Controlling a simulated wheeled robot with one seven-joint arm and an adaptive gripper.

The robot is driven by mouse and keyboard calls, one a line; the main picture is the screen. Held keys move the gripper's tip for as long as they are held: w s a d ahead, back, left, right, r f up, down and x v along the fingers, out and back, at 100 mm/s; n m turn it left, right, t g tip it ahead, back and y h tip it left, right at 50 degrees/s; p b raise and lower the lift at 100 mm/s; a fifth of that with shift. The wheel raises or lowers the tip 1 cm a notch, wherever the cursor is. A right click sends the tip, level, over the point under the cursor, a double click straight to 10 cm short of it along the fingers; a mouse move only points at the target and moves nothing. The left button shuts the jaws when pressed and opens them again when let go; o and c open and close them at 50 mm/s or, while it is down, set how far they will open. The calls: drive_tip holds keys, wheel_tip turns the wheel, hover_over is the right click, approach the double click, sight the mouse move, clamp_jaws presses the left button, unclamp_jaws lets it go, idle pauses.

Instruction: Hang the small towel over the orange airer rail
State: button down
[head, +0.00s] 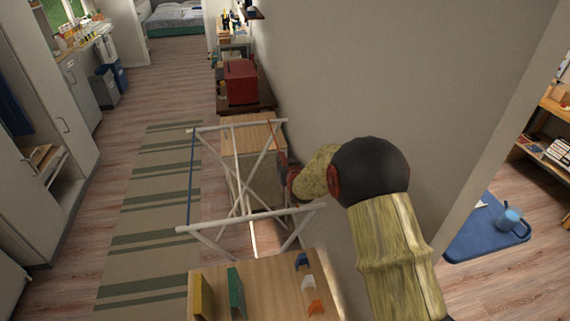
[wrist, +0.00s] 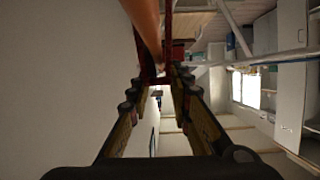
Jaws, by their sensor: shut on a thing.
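The airer (head: 255,214) is a white folding frame with a blue rail on its left and an orange rail (head: 271,132) on its right, by the wall. My gripper (head: 286,172) is at the orange rail, partly hidden by my own wrist. In the wrist view the fingers (wrist: 158,82) are close together, and an orange bar (wrist: 147,28) runs down from the top towards them. Dark red material (wrist: 168,35) shows at the fingertips; it may be the small towel, but its shape is unclear. I cannot tell whether it lies over the rail.
A wooden top (head: 265,283) with small coloured pieces stands in front of the airer. The wall is close on the right. A striped rug (head: 150,215) lies on open floor to the left.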

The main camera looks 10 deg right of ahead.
drive_tip(key=shift+s+f, duration=0.2)
drive_tip(key=shift+f, duration=0.35)
drive_tip(key=shift+s+f, duration=0.2)
drive_tip(key=shift+f, duration=0.3)
drive_tip(key=c, duration=1.5)
unclamp_jaws()
drive_tip(key=shift+f, duration=0.1)
drive_tip(key=shift+c, duration=0.2)
drive_tip(key=shift+s, duration=0.25)
drive_tip(key=v, duration=0.4)
drive_tip(key=r+v, duration=0.1)
drive_tip(key=v, duration=0.3)
drive_tip(key=w+r+v, duration=0.1)
drive_tip(key=v, duration=0.2)
drive_tip(key=shift+s+r, duration=0.3)
drive_tip(key=shift+s, duration=0.1)
drive_tip(key=shift+r, duration=0.1)
